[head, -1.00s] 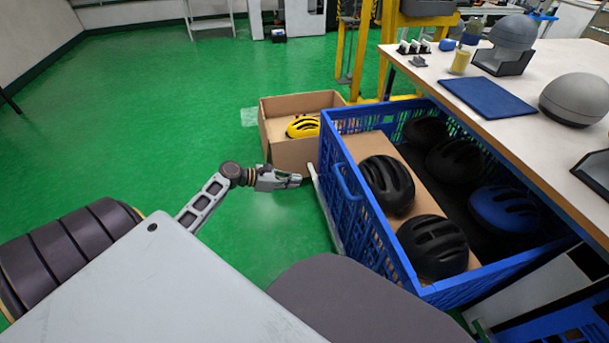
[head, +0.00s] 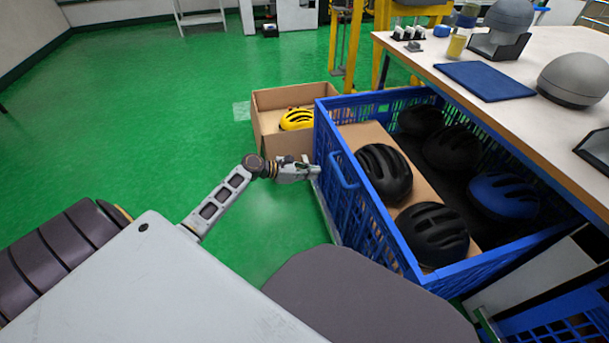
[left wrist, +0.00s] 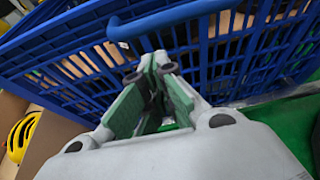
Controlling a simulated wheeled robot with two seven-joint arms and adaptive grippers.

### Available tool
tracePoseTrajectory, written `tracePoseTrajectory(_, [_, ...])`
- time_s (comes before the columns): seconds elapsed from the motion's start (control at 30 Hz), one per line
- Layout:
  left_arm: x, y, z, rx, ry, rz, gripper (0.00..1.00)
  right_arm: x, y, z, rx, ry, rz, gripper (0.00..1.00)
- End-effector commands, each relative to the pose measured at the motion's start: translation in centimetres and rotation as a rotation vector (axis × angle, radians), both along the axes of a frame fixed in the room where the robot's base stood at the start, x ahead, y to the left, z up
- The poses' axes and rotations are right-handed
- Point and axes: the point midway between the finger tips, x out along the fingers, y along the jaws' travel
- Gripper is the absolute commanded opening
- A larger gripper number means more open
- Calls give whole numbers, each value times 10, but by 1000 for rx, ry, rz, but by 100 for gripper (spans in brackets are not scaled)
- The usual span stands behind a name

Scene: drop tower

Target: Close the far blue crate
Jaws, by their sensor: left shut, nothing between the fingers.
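The far blue crate (head: 400,262) stands pulled out from under the workbench, open at the top. It holds several helmets, mostly black, one blue (head: 503,196), and a cardboard sheet. A blue handle (head: 343,170) is on its left side; the handle also shows in the left wrist view (left wrist: 165,20). My left gripper (head: 318,170) is shut and empty, its tips close to the crate's left side below the handle. In the left wrist view the fingertips (left wrist: 152,68) point at the slatted wall; I cannot tell whether they touch it. My right gripper is out of view.
A cardboard box (head: 285,145) with a yellow helmet (head: 297,119) sits just beyond the crate. The workbench (head: 545,120) overhangs the crate's right side. Another blue crate (head: 565,325) shows at the lower right. Green floor (head: 150,110) is free to the left.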

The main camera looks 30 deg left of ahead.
Motion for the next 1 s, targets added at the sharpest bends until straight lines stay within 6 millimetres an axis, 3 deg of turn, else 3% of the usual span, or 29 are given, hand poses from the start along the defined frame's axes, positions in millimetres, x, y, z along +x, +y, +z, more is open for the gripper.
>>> tracePoseTrajectory(0.4, [25,-22,6,1,-1,1,0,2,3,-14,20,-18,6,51])
tracePoseTrajectory(1.0, [29,-26,8,1,1,0,0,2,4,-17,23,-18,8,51])
